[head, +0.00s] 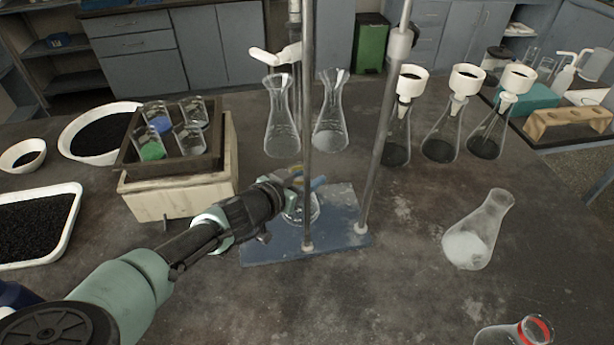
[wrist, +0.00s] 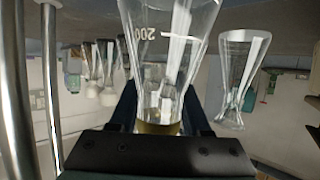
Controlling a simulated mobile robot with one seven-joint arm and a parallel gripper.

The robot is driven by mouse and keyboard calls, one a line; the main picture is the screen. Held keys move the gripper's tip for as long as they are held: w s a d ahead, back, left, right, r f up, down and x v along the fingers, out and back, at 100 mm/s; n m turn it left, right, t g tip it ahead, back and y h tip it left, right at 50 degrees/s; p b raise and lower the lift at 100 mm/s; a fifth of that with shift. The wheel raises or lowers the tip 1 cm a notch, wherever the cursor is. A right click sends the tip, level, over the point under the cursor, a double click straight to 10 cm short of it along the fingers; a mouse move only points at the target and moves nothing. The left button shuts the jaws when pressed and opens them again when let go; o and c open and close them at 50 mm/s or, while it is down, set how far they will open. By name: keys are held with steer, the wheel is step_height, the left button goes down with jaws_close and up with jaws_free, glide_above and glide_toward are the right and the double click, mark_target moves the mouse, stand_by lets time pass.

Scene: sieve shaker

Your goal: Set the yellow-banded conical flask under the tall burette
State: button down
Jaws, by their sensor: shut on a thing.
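My gripper (head: 296,186) is over the blue base plate (head: 270,248) of a stand with two metal rods. It is shut on a clear conical flask; the flask's lower glass (head: 301,213) shows below the jaws, mostly hidden by gripper and rod. In the wrist view the flask (wrist: 168,50) fills the middle, with a yellowish band (wrist: 158,129) between the jaws of my gripper (wrist: 165,115). Whether it touches the plate cannot be told. The left rod (head: 307,120) and the right rod (head: 378,140) rise from the plate; I cannot tell clearly which part is the tall burette.
A flask with white powder (head: 470,245) stands tilted-looking at right; a red-banded flask (head: 515,333) is at the front right. Two clear flasks (head: 282,125) (head: 331,120) and several funnel-topped flasks (head: 442,135) stand behind. A wooden box with a tray of beakers (head: 180,195) is left.

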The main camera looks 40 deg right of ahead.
steer(key=shift+c, duration=1.8)
jaws_free()
steer(key=shift+f, duration=0.15)
steer(key=shift+r, duration=0.3)
steer(key=p+v, duration=0.1)
steer(key=v, duration=1.1)
